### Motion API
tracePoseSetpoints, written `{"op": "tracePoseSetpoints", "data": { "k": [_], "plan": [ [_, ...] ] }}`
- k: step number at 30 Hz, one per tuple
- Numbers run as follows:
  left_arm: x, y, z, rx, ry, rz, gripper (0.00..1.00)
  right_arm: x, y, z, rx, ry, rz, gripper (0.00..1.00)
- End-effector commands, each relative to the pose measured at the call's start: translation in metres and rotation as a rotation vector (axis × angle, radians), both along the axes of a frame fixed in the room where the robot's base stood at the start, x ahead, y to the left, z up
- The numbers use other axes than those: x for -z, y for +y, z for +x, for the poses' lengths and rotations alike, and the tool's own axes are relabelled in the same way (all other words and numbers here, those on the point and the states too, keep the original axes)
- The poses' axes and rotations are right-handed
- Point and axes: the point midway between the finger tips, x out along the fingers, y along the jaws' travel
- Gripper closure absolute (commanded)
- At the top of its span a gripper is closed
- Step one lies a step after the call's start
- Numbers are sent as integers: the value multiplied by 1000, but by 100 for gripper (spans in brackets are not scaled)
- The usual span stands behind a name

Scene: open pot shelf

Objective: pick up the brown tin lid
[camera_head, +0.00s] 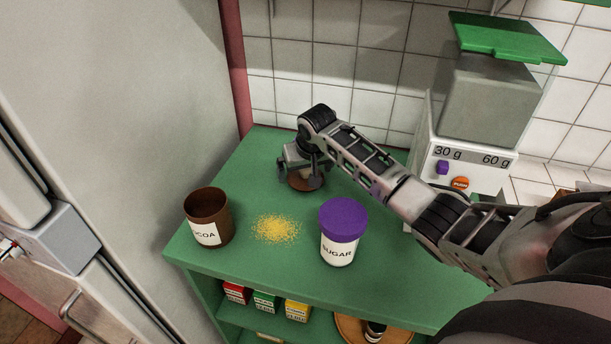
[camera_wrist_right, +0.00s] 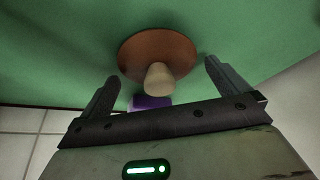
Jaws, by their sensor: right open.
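The brown tin lid (camera_head: 305,184) lies on the green shelf top, partly hidden behind my right gripper (camera_head: 299,174). In the right wrist view the lid (camera_wrist_right: 140,50) is a round brown disc with a pale knob (camera_wrist_right: 160,78) in its middle. My right gripper is open above the lid, one finger to each side of the knob, and nothing is held. The open brown cocoa tin (camera_head: 207,217) stands at the left front of the shelf top. My left gripper is not in view.
A white sugar tin (camera_head: 339,246) with a purple lid stands front right of the brown lid. Yellow powder (camera_head: 275,229) is spilled beside it. Small boxes (camera_head: 266,302) sit on the lower shelf. A tall grey cabinet (camera_head: 120,120) borders the left.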

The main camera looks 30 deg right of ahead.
Motion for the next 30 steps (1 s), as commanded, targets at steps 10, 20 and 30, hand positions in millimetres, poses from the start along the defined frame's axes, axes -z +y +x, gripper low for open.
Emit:
{"op": "tracePoseSetpoints", "data": {
  "k": [10,20,30],
  "plan": [
    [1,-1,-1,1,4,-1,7,-1,0,0,0,0,0,39],
    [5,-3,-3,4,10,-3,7,-11,0,0,0,-3,-1,39],
    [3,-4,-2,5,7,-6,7,-74,24,-27,-5,-7,-2,39]
  ]
}}
